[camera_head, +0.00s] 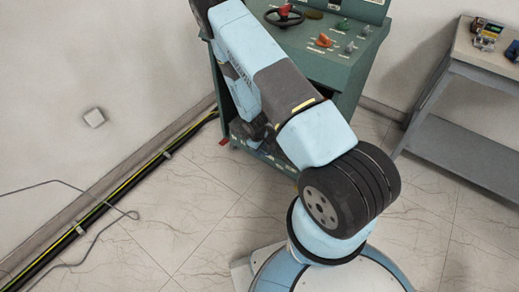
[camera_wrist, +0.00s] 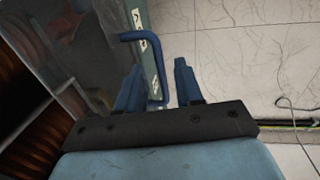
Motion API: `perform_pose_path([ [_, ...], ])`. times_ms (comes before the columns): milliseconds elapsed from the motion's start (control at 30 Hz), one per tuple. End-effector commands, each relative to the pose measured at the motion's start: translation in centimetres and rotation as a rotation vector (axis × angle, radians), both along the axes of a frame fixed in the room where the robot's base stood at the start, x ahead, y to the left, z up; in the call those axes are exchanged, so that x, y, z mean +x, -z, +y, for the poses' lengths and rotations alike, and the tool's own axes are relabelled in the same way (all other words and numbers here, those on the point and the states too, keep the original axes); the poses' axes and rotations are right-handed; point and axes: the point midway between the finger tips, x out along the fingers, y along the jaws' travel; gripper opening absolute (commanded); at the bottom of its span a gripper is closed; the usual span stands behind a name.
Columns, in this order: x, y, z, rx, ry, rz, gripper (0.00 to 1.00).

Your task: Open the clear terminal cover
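In the wrist view, a clear, greyish panel (camera_wrist: 88,50), which looks like the terminal cover, fills the upper left. Brown ribbed parts (camera_wrist: 28,58) show at the far left, beside or behind it. A blue bent bar handle (camera_wrist: 150,45) stands along the green edge strip (camera_wrist: 146,20). My gripper (camera_wrist: 158,80) has two blue fingers spread apart. In the head view my arm hides the gripper and the cover.
The green control console (camera_head: 350,60) carries a black handwheel (camera_head: 284,15) and several levers. A grey side table (camera_head: 480,55) with small items stands at the right. Black and yellow cables (camera_head: 120,192) run along the wall base at left. Tiled floor in front is mostly clear.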

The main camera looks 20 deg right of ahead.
Motion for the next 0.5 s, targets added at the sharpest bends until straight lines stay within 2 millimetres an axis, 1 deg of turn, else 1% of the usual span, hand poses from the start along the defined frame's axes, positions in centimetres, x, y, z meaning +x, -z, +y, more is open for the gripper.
perform_pose_path([
  [300,0.01,0.17,-0.04,0.0,0.0,0.0,0.35],
  [500,0.01,0.16,-0.04,0.0,0.0,0.0,0.16],
])
